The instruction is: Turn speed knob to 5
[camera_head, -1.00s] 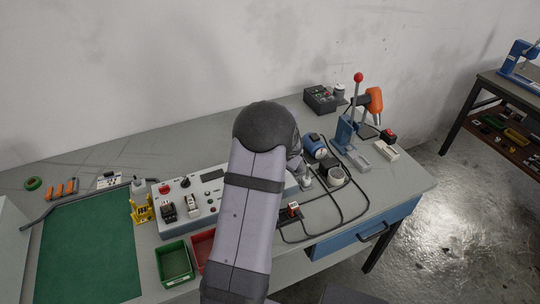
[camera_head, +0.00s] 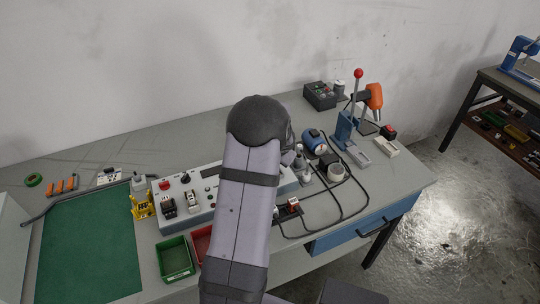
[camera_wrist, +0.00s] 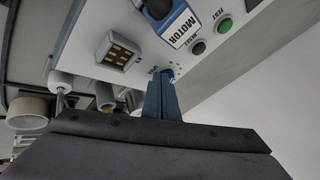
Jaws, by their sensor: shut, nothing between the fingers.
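The light grey control box (camera_head: 205,212) sits on the bench in the head view, partly hidden behind my arm. In the wrist view its panel (camera_wrist: 80,40) fills the upper left. A small round dial or knob (camera_wrist: 167,73) with marks around it shows on the panel, mostly covered by the fingertips. I cannot read its setting or label. My gripper (camera_wrist: 160,87) is shut, with its blue fingers together and empty. The tips lie at or just in front of this dial; contact cannot be told. In the head view my arm hides the gripper.
A MOTOR label (camera_wrist: 178,25), a green button (camera_wrist: 224,26), a black button (camera_wrist: 198,48) and a socket block (camera_wrist: 119,52) are close around the fingers. A green bin (camera_head: 175,260) stands before the box. Black cables (camera_head: 340,213) cross the bench at right.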

